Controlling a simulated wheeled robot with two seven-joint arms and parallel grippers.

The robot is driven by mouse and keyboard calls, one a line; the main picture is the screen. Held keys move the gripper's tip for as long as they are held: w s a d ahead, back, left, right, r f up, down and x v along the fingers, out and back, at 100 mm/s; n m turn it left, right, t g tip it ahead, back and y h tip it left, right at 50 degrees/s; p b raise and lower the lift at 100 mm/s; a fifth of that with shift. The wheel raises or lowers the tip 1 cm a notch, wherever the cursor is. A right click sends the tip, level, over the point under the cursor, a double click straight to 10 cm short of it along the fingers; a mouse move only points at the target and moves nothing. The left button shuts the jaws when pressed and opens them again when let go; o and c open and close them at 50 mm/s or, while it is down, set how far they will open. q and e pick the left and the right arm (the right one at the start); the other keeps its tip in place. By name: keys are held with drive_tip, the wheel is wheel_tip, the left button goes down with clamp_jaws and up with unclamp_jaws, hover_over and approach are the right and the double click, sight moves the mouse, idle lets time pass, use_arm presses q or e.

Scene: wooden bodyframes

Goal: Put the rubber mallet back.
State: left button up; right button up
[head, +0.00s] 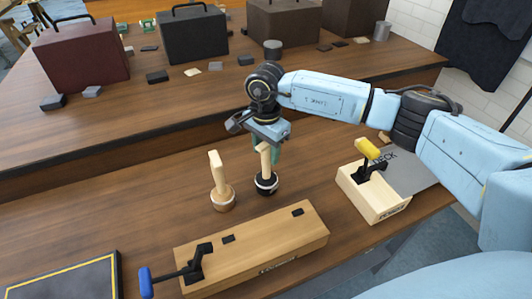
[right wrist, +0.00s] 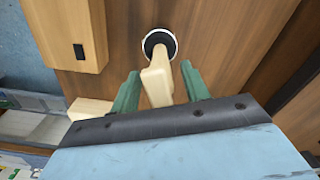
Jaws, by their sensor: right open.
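A mallet with a pale wooden handle and a black head (head: 266,184) stands on the table, handle upward; I take this as the rubber mallet. In the right wrist view its black round end (right wrist: 159,42) has a white rim, and its pale handle (right wrist: 157,86) rises toward me. My right gripper (head: 267,153) is over it, with its green fingers apart on either side of the handle; in the wrist view, gaps show beside the handle between the fingers (right wrist: 161,88). A similar pale-handled piece with a brown base (head: 221,196) stands just left. My left gripper is out of view.
A long wooden block (head: 255,247) with a blue-handled clamp lies in front. A smaller block (head: 371,196) with a yellow-handled clamp stands right. A yellow-lined dark mat (head: 75,279) is front left. Toolboxes (head: 193,38) stand on the raised level behind.

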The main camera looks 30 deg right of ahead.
wheel_tip(320, 180, up, 11)
drive_tip(key=shift+f, duration=0.2)
idle(0.5)
